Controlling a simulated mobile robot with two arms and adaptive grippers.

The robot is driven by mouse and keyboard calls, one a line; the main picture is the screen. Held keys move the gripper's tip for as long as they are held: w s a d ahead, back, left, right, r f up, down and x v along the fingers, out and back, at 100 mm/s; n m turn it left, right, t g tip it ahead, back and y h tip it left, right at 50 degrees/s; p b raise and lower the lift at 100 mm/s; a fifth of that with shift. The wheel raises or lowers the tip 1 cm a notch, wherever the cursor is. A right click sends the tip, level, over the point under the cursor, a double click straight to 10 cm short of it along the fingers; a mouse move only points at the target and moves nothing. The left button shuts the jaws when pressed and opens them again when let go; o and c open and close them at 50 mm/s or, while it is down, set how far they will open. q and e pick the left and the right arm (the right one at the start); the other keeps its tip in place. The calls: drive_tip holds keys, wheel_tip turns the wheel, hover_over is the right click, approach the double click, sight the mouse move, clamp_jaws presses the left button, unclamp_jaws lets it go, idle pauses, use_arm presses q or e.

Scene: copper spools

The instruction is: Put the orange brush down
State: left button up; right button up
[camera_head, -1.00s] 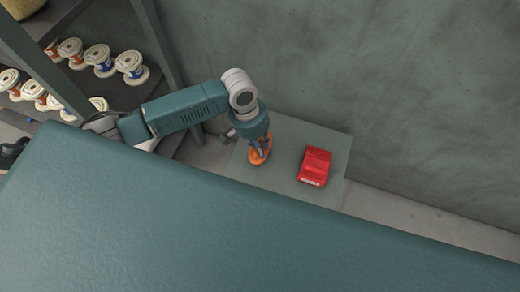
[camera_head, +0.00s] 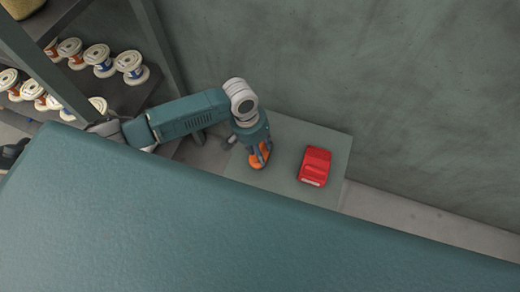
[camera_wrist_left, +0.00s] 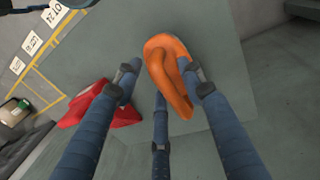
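The orange brush (camera_head: 258,160) lies on the small grey table (camera_head: 285,180) in the head view, under my left gripper (camera_head: 251,152). In the left wrist view the orange brush (camera_wrist_left: 168,62) shows as a rounded orange loop beside the right-hand finger, which overlaps its edge. The fingers of my left gripper (camera_wrist_left: 158,82) are spread apart there, with a wide gap between the left-hand and right-hand ones. Whether a finger still touches the brush I cannot tell. My right gripper is in neither view.
A red object (camera_head: 315,167) sits on the same table, right of the brush, and also shows in the wrist view (camera_wrist_left: 100,105). A shelf with several spools (camera_head: 131,66) stands at the left. A large teal surface (camera_head: 200,230) fills the foreground. A wall is behind.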

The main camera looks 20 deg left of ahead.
use_arm(q)
wheel_tip(320, 180, up, 12)
drive_tip(key=a, duration=0.2)
drive_tip(key=shift+a+p, duration=0.15)
drive_tip(key=shift+p, duration=0.3)
idle(0.3)
